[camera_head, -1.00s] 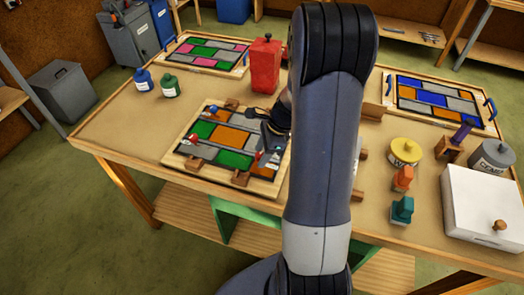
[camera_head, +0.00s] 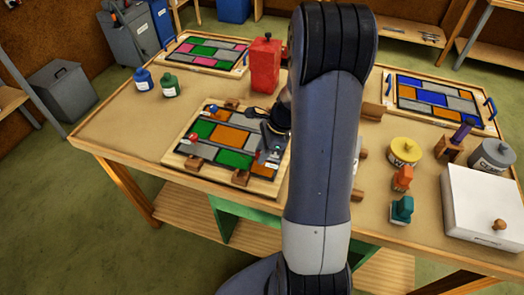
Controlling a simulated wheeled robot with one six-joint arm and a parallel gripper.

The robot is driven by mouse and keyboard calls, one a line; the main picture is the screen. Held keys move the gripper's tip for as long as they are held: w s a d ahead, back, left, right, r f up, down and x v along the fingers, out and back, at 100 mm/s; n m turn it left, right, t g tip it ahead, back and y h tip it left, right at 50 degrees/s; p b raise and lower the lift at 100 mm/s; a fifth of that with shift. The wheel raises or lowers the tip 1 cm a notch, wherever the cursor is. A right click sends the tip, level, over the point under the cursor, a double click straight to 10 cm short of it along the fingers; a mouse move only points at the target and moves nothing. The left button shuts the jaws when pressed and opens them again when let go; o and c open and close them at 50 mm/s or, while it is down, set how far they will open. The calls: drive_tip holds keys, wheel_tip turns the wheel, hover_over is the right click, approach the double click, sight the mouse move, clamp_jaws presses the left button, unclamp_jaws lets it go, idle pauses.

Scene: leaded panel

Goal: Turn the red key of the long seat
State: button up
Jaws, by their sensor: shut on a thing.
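The leaded panel (camera_head: 205,157) lies in a wooden frame on the bench, with green, orange and grey panes. My gripper (camera_head: 265,152) is low over the panel's right side and shut. I cannot make out the long seat itself; my arm covers the panel's right end.
A red can (camera_head: 265,67) stands behind the panel. Blue (camera_head: 143,79) and green (camera_head: 169,85) bottles stand at the back left. Two more panels lie at the back. Tins, stoppered bottles and a white box (camera_head: 487,205) fill the right side. The bench's left end is clear.

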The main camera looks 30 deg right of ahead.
drive_tip(key=shift+n, duration=0.4)
drive_tip(key=n+g, duration=0.1)
drive_tip(key=n, duration=0.1)
drive_tip(key=n+g, duration=0.1)
drive_tip(key=n, duration=0.1)
drive_tip(key=shift+w+n, duration=0.2)
drive_tip(key=shift+n, duration=0.1)
drive_tip(key=n+g, duration=0.1)
drive_tip(key=n, duration=0.3)
drive_tip(key=shift+w+n+g, duration=0.1)
drive_tip(key=shift+n+g, duration=0.2)
drive_tip(key=shift+g, duration=0.1)
drive_tip(key=n, duration=0.2)
drive_tip(key=n+g+h, duration=0.1)
drive_tip(key=n, duration=0.1)
drive_tip(key=shift+w+a+n+h, duration=0.1)
drive_tip(key=shift+a+n+h, duration=0.05)
drive_tip(key=shift+n+h, duration=0.15)
drive_tip(key=n, duration=0.2)
drive_tip(key=n+g+h, duration=0.1)
drive_tip(key=n, duration=0.1)
drive_tip(key=shift+a+n+h, duration=0.1)
drive_tip(key=shift+n+h, duration=0.2)
drive_tip(key=shift+n, duration=0.1)
drive_tip(key=o, duration=1)
drive_tip(key=shift+c, duration=0.2)
